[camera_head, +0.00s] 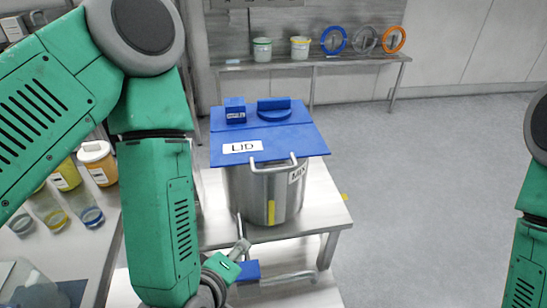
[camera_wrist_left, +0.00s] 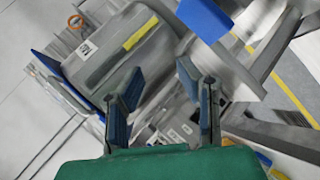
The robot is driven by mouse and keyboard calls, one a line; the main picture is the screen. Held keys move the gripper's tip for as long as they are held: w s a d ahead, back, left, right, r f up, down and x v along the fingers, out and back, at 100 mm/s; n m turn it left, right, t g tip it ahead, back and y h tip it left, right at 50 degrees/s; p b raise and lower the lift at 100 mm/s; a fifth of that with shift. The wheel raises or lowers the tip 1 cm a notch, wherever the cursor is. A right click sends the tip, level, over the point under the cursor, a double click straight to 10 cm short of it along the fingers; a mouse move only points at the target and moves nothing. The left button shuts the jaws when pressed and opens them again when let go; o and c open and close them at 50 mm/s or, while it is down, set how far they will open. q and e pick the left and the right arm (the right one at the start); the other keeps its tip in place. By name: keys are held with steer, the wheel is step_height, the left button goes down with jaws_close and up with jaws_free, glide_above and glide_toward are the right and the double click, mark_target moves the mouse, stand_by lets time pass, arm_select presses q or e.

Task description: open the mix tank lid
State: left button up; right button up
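The blue lid (camera_head: 270,138), marked "LID", lies flat and closed over the top of the steel mix tank (camera_head: 262,195). A metal bar handle (camera_head: 274,168) is at its front edge. The tank also shows in the left wrist view (camera_wrist_left: 115,60), tilted, with a yellow strip and a label, and a blue edge of the lid (camera_wrist_left: 50,65) at its left. My left gripper (camera_head: 240,262) is low in front of the tank, below the lid handle. In the wrist view its fingers (camera_wrist_left: 157,85) are apart, with nothing seen between them. My right gripper is out of view.
The tank stands on a metal table (camera_head: 325,215). Left, a bench (camera_head: 95,250) holds several jars and containers. At the back, a shelf (camera_head: 350,60) carries two pots and coloured rings. The floor at right (camera_head: 420,180) is clear.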

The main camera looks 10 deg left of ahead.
mark_target(278, 171)
arm_select(q)
steer(key=w+d+r+n+t, duration=0.1)
steer(key=d+r+n+t, duration=0.4)
steer(key=r, duration=0.7)
steer(key=shift+n+y, duration=0.5)
steer(key=shift+n, duration=0.2)
steer(key=w+b, duration=0.2)
steer(key=w, duration=0.1)
steer(key=w+b, duration=0.1)
steer(key=w, duration=0.3)
steer(key=w+f+b, duration=0.1)
steer(key=w+b, duration=0.1)
steer(key=w, duration=0.1)
steer(key=shift+w+d+b, duration=0.15)
steer(key=shift+d+b, duration=0.05)
steer(key=shift+b, duration=0.15)
steer(key=w, duration=0.3)
steer(key=shift+a+f, duration=0.3)
steer(key=shift+f, duration=0.05)
steer(key=shift+w+a+f, duration=0.1)
steer(key=shift+w+a, duration=0.1)
steer(key=shift+w, duration=0.15)
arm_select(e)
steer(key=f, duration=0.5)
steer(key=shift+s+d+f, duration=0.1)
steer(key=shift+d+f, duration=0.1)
